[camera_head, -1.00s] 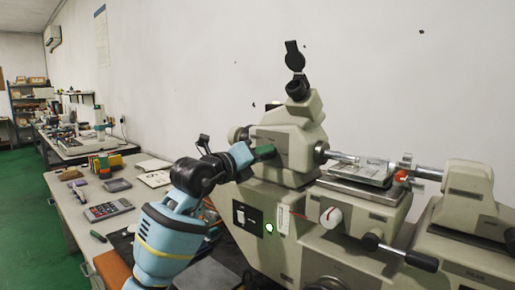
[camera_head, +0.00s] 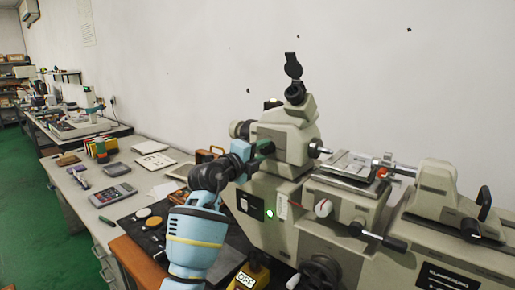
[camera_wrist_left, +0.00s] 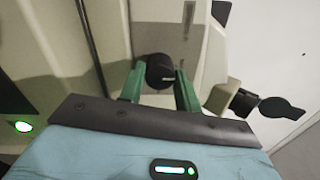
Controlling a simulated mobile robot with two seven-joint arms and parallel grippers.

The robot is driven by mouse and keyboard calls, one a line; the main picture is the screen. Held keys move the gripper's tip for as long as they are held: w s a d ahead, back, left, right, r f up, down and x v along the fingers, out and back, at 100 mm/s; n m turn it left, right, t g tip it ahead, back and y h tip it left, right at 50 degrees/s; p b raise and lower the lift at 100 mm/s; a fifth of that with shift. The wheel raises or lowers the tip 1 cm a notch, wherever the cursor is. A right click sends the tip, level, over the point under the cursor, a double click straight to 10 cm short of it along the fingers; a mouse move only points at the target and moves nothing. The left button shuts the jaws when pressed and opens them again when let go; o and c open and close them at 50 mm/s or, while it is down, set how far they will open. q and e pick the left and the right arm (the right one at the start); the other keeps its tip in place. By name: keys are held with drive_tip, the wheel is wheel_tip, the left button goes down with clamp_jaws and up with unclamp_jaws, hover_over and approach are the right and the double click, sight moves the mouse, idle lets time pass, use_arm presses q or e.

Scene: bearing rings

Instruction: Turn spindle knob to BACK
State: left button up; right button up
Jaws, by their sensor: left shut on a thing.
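The spindle knob (camera_wrist_left: 160,71) is a small black round knob on the beige measuring machine (camera_head: 285,135). In the left wrist view it sits between the two green fingers of my left gripper (camera_wrist_left: 160,85), which are shut on it. In the head view the left gripper (camera_head: 263,148) reaches the side of the machine's upper housing, and the knob is hidden there behind the fingers. I cannot read any position mark at the knob. My right gripper is not in view.
An OFF block (camera_head: 247,280) stands below. The bench (camera_head: 75,190) at left holds a calculator (camera_head: 112,195) and small items.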

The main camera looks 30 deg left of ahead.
use_arm(q)
drive_tip(key=shift+r, duration=0.1)
idle(0.3)
drive_tip(key=o, duration=1)
drive_tip(key=s, duration=0.8)
drive_tip(key=shift+a+f, duration=0.2)
drive_tip(key=shift+a, duration=0.1)
